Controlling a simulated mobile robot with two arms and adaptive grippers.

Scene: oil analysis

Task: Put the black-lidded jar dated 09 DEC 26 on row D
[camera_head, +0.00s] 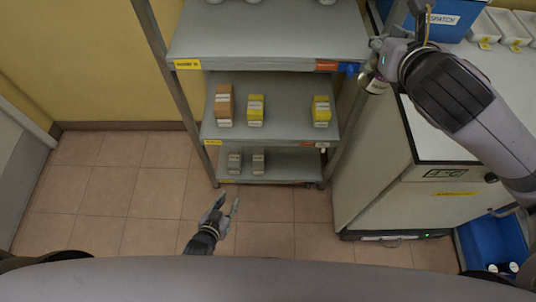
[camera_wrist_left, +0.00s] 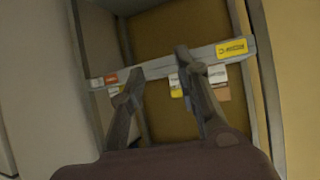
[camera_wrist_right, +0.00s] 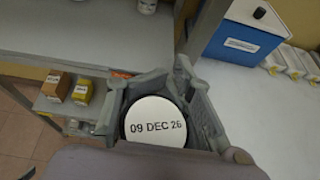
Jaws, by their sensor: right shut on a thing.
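My right gripper (camera_head: 376,62) is shut on a jar (camera_head: 374,84) beside the right post of the shelf rack, above the floor gap near the white cabinet. In the right wrist view the jar's lid (camera_wrist_right: 153,122) shows a white disc reading 09 DEC 26 with a dark rim, between the fingers of the right gripper (camera_wrist_right: 152,92). My left gripper (camera_head: 228,204) is open and empty, low in front of the rack; it also shows in the left wrist view (camera_wrist_left: 158,66). The rack (camera_head: 270,63) has several shelves with yellow end labels; which is row D cannot be read.
Brown and yellow boxes (camera_head: 255,110) stand on the middle shelf, grey boxes (camera_head: 258,162) on the lowest. White-based items stand at the back of the upper shelf, whose front is clear. A white cabinet (camera_head: 385,180) and a blue bin (camera_head: 447,18) are at right.

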